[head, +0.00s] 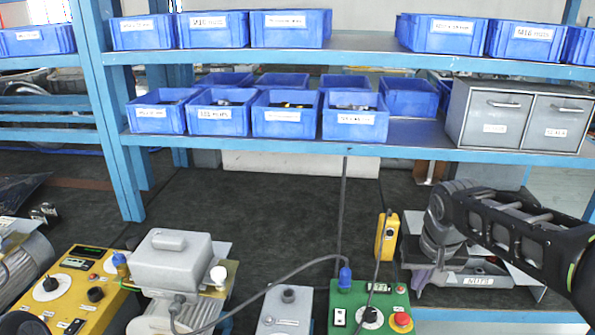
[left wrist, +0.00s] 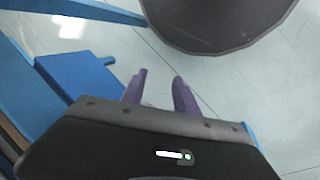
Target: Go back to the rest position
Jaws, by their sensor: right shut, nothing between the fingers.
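My right arm comes in from the right in the head view. Its gripper (head: 421,278) is shut and empty, low beside the yellow hand control and over the left side of a grey tray (head: 478,281) with a label; only a bit of its purple fingers shows below the wrist. My left gripper (left wrist: 158,88) shows only in the left wrist view. Its two purple fingers stand apart with nothing between them, over a pale floor. My left arm does not show in the head view.
A blue shelf rack (head: 230,140) holds several blue bins (head: 355,124) and a grey drawer box (head: 522,122). On the bench are a green control box (head: 370,312), a yellow control panel (head: 66,290), a grey blower unit (head: 173,262) and a hanging yellow hand control (head: 387,236). A cable crosses the front.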

